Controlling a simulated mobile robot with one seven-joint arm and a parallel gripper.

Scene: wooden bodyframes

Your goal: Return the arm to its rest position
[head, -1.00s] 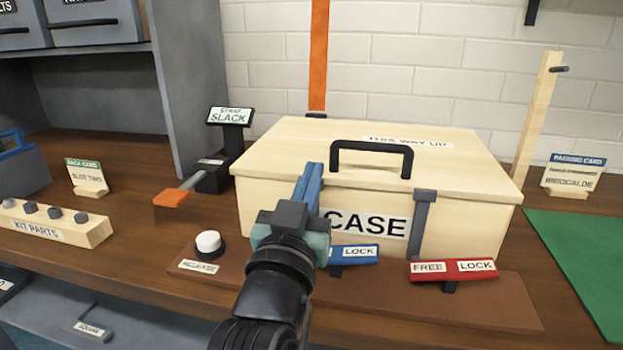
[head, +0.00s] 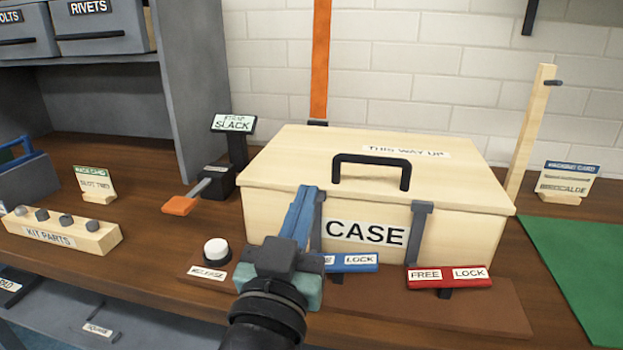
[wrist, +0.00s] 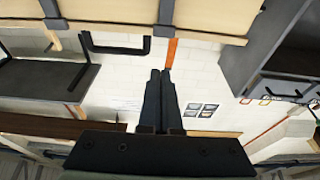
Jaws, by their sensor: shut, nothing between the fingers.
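My gripper (head: 305,200) is in front of the left part of the wooden case in the head view. Its blue fingers are together and hold nothing. In the wrist view the dark fingers (wrist: 160,85) also lie side by side. The wooden case (head: 460,230) is closed, with a black handle on its lid and two grey straps or latches on its front. My arm hides part of the blue FREE/LOCK lever (head: 355,262) in front of the case. The red FREE/LOCK lever (head: 449,277) is to the right.
A white release button (head: 216,250) is just left of my arm. An orange-tipped lever (head: 179,205) and the SLACK sign (head: 233,124) stand left of the case. A KIT PARTS block (head: 60,233) is further left. A green mat (head: 585,260) lies clear at right.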

